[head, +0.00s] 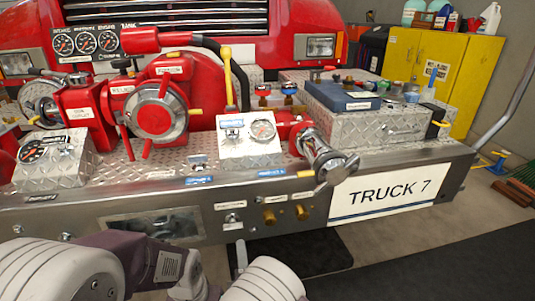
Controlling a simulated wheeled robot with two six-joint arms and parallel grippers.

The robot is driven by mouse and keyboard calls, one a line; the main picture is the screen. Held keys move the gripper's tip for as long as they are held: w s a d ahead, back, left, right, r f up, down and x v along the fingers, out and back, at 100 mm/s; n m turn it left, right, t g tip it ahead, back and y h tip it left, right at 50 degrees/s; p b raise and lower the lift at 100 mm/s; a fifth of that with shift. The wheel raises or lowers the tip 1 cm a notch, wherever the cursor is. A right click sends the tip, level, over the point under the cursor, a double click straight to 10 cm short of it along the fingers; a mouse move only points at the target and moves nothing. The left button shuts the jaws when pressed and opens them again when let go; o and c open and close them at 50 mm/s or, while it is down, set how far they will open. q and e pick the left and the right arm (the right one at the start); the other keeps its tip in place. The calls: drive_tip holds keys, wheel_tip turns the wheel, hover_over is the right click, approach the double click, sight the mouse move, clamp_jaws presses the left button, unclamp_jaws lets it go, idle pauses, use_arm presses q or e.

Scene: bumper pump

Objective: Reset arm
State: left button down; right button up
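Links of one of my arms, white and dull purple, show along the bottom edge, in front of the truck's bumper and below it. The frame cuts them off, and I cannot tell which arm they belong to. No fingers of either gripper can be made out. The red pump (158,110) with its round metal cap sits on the diamond-plate bumper deck. A metal outlet (325,158) with a lugged cap sticks out at the deck's right front. My visible links appear apart from both.
The metal bumper front (110,215) carries small valves and a "TRUCK 7" plate (382,192). A blue case (342,95) and small items lie on the right deck box. A yellow cabinet (445,75) stands behind. The dark floor mat (440,262) at lower right is clear.

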drive_tip(key=w+d+r+m+h, duration=0.3)
drive_tip(key=d+r+h, duration=0.1)
drive_tip(key=d, duration=0.4)
drive_tip(key=w+d+r+m+h, duration=0.2)
drive_tip(key=d+r+m+h, duration=0.15)
drive_tip(key=d, duration=0.45)
drive_tip(key=w+d+r+m+h, duration=0.3)
drive_tip(key=d+r+m+h, duration=0.15)
drive_tip(key=d, duration=0.35)
drive_tip(key=s+d+f+m+g+h, duration=0.1)
drive_tip(key=s+d+m+g+h, duration=0.2)
drive_tip(key=d, duration=0.4)
drive_tip(key=s+d+m+g+h, duration=0.2)
drive_tip(key=s+d+g+h, duration=0.15)
drive_tip(key=d, duration=0.45)
drive_tip(key=s+d+f+m+g, duration=0.45)
drive_tip(key=s+d+g, duration=0.4)
drive_tip(key=s, duration=0.25)
drive_tip(key=s+a+f+m+g+y, duration=0.3)
drive_tip(key=s+a+f+g+y, duration=0.15)
drive_tip(key=s+f+y, duration=0.4)
drive_tip(key=w+a+f+t+y, duration=0.25)
drive_tip(key=a+y, duration=0.25)
drive_tip(key=a, duration=0.9)
wheel_tip(320, 180, up, 34)
drive_tip(key=n+p, duration=0.2)
drive_tip(key=p, duration=3.2)
drive_tip(key=shift+w+r+t+y, duration=0.25)
drive_tip(key=shift+t+y, duration=0.05)
drive_tip(key=shift+t, duration=0.1)
